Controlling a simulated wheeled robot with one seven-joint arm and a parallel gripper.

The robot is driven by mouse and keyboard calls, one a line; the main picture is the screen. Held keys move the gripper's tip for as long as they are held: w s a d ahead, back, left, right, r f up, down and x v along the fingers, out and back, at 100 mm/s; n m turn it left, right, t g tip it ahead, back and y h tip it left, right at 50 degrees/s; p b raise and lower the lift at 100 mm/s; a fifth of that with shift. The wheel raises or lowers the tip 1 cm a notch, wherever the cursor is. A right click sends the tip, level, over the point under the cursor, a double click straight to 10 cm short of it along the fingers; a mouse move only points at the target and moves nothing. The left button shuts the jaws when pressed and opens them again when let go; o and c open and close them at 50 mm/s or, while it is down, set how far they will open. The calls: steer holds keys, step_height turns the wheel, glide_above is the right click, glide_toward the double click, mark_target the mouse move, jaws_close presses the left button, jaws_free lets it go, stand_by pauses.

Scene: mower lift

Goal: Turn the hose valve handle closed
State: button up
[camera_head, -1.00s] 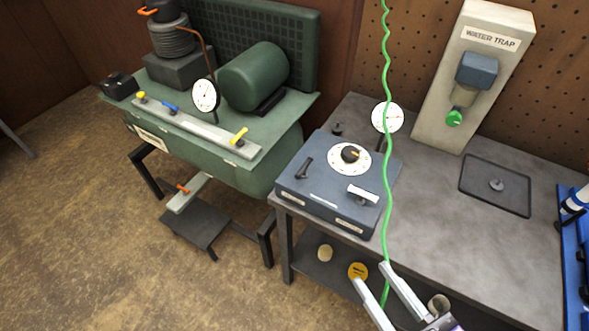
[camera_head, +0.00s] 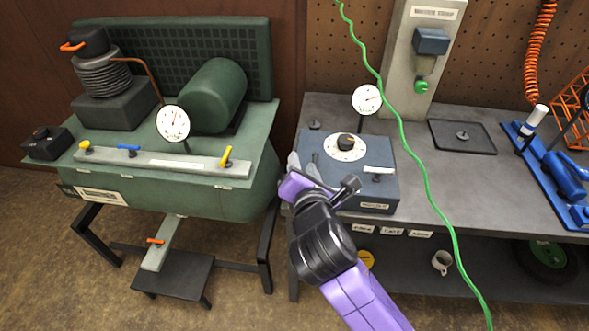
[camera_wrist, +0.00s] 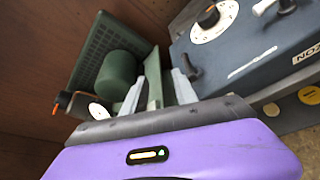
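The blue-grey control box (camera_head: 375,205) on the bench has a black lever at its left, which shows in the wrist view (camera_wrist: 190,66), and a white-gripped handle (camera_head: 378,170) at its right. I cannot read which is the hose valve; a plate (camera_wrist: 308,55) at the right of the box reads "NOZ", cut off by the frame edge. My gripper (camera_head: 304,163) is at the box's left front edge. In the wrist view my gripper (camera_wrist: 159,76) is open and empty, its right finger close beside the black lever. Contact cannot be told.
The box has a round dial (camera_head: 345,147) and a gauge (camera_head: 367,99) behind it. A green hose (camera_head: 420,165) hangs right of the box. The green compressor (camera_head: 215,97), with yellow and blue valve handles, stands left. A blue tool rack (camera_head: 545,175) is at right.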

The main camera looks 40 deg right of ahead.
mark_target(315, 162)
steer(key=shift+w+d+f+n+g+h, duration=0.1)
steer(key=shift+w+d+f+n+g, duration=0.4)
steer(key=shift+d+f, duration=0.55)
steer(key=shift+w+d+f+n+g+h, duration=0.1)
steer(key=shift+w+d+f+n+g, duration=0.2)
steer(key=shift+d+f+n, duration=0.65)
steer(key=shift+w+d+f+n+g+h, duration=0.15)
steer(key=shift+w+d+f+g, duration=0.25)
steer(key=shift+d+f, duration=0.7)
steer(key=shift+d+r, duration=0.3)
steer(key=shift+r, duration=0.05)
jaws_close()
